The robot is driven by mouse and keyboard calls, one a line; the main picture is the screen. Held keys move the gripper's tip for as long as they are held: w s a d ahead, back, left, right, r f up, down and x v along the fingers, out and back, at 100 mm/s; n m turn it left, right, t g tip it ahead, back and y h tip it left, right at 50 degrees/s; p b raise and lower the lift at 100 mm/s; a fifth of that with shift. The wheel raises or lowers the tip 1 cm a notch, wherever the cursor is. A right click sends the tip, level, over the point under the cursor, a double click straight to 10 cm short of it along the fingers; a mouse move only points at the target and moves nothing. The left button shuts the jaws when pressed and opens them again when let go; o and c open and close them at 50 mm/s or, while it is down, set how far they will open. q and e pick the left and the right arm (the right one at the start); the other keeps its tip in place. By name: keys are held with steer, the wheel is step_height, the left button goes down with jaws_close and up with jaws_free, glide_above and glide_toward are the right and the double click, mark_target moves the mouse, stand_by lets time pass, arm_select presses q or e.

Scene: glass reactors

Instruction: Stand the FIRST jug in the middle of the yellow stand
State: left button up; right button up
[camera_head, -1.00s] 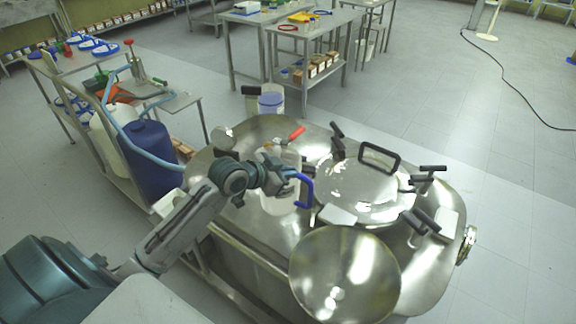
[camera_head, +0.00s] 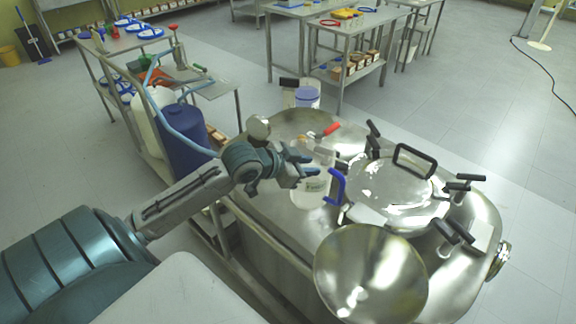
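A clear, whitish jug (camera_head: 312,190) with a blue handle (camera_head: 338,187) stands upright on the steel reactor top. My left gripper (camera_head: 311,165) is beside and partly in front of the jug's upper body, left of the handle. Its fingers look parted with nothing between them; I cannot tell whether they touch the jug. A second pale vessel with a bluish body (camera_head: 307,97) and dark handle stands behind the reactor. A small yellow object (camera_head: 346,14) lies on the far table; I cannot tell whether it is the yellow stand. My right gripper is out of view.
The steel reactor (camera_head: 262,216) has a lid with black handles (camera_head: 415,158) and a wide steel bowl (camera_head: 370,275) in front. A red-handled valve (camera_head: 331,129) rises behind the jug. Blue drum (camera_head: 188,138) and hoses stand at left. Open floor lies to the right.

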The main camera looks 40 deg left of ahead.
arm_select(q)
steer(key=p+v, duration=0.1)
steer(key=v, duration=0.5)
steer(key=shift+o, duration=0.2)
steer(key=shift+s+a+r+p, duration=0.1)
steer(key=shift+s+r+p, duration=0.2)
steer(key=shift+p, duration=0.2)
steer(key=shift+o, duration=1.3)
steer(key=shift+f, duration=0.1)
steer(key=n+t+y+b, duration=0.6)
steer(key=n+b, duration=0.1)
steer(key=b, duration=0.3)
glide_toward(341, 188)
steer(key=w, duration=0.5)
steer(key=w+a+p, duration=0.1)
steer(key=w, duration=0.1)
steer(key=shift+w, duration=0.4)
steer(key=w+p, duration=0.1)
steer(key=w, duration=0.3)
steer(key=shift+a+p, duration=0.2)
steer(key=shift+p, duration=0.2)
steer(key=shift+w+f, duration=0.2)
steer(key=shift+w, duration=0.35)
